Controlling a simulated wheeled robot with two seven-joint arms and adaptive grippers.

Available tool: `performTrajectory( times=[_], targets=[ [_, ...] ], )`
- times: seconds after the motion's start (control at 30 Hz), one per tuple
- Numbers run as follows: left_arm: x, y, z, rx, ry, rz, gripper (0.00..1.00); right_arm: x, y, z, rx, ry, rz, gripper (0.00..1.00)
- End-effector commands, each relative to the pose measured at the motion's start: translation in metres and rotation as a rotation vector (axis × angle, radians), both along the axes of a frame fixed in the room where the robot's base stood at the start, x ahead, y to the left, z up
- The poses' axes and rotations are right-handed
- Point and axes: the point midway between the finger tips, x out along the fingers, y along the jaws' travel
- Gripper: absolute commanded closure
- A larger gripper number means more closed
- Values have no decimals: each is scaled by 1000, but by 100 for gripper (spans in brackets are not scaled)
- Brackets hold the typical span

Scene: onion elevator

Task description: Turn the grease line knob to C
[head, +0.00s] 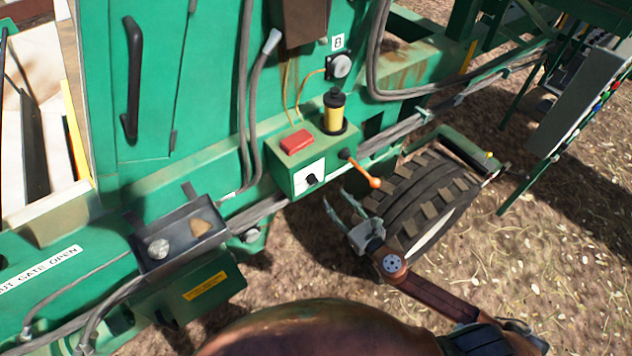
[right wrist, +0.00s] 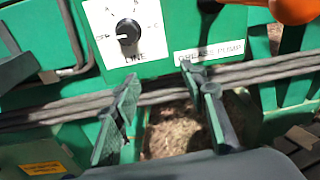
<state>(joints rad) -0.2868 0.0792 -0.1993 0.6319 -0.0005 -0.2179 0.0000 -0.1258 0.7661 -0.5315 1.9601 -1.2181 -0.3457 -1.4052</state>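The grease line knob (head: 312,180) is a small black knob on a white plate (head: 302,178) at the front of a green box. In the right wrist view the knob (right wrist: 128,31) sits above the word LINE, with a letter C at its right and other letters at its left and top. Its pale pointer mark seems to face left, away from C. My right gripper (head: 343,205) is open and empty, below and right of the knob in the head view. In the right wrist view its fingers (right wrist: 162,92) are apart below the plate, not touching the knob. My left gripper is not in view.
An orange-tipped lever (head: 374,182) sticks out right of the knob, close to my right gripper. A red block (head: 297,141) and a yellow-black canister (head: 334,112) are on the box. Cables run below the plate. A tyre (head: 425,200) stands at right, a tray (head: 170,262) at left.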

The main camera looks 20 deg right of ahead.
Motion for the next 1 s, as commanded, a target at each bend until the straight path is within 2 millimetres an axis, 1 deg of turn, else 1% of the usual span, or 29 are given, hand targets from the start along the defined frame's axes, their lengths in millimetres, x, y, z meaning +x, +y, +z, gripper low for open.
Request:
performTrajectory(
  times=[0.03,0.1,0.2,0.27,0.4,0.5,0.7,0.9,1.0],
  targets=[
    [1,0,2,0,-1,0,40,-6,12,20,-53,-48,33,60],
    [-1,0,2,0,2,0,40,-12,23,37,-108,-96,61,60],
    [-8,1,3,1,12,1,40,-13,31,48,-143,-129,78,60],
    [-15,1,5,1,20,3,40,-8,34,50,-148,-136,79,60],
    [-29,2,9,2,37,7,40,13,41,50,-147,-133,78,60],
    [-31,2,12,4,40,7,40,28,46,50,-145,-134,78,60],
    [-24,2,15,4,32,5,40,50,54,48,-144,-130,78,60],
    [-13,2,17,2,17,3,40,56,56,47,-144,-128,77,60],
    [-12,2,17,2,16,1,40,56,56,47,-144,-128,77,60]
  ],
)
